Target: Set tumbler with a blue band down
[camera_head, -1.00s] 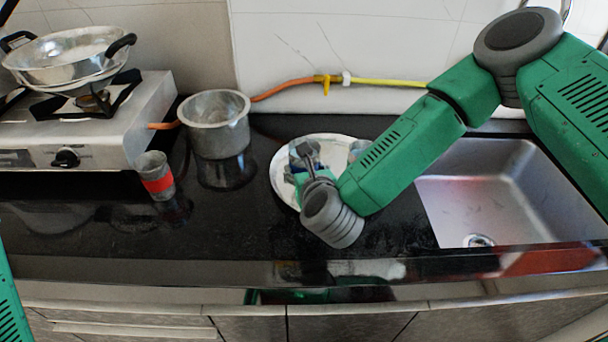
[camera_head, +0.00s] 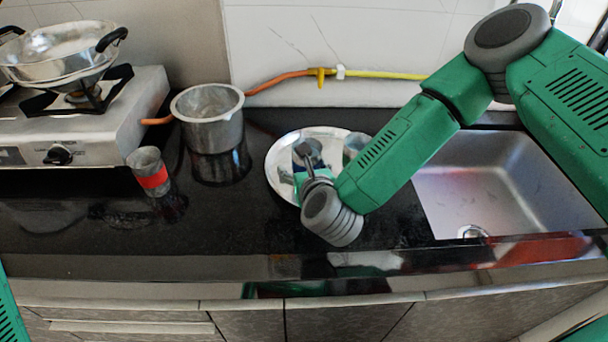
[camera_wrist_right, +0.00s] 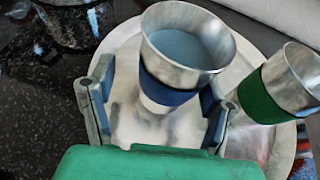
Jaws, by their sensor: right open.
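The tumbler with a blue band (camera_wrist_right: 180,50) stands on the round metal tray (camera_wrist_right: 125,55), seen close in the right wrist view. My right gripper (camera_wrist_right: 158,108) is open, with one finger on each side of this tumbler. The right finger is close to the blue band; I cannot tell if it touches. In the head view my right gripper (camera_head: 308,165) is over the tray (camera_head: 280,150) and mostly hides the tumbler. My left gripper is not in view; only a bit of green arm shows at the left edge.
A tumbler with a green band (camera_wrist_right: 285,85) stands on the tray, just right of the gripper. A tumbler with a red band (camera_head: 150,172) stands near the stove (camera_head: 95,135). A metal pot (camera_head: 210,118) is behind it. The sink (camera_head: 500,185) is at right.

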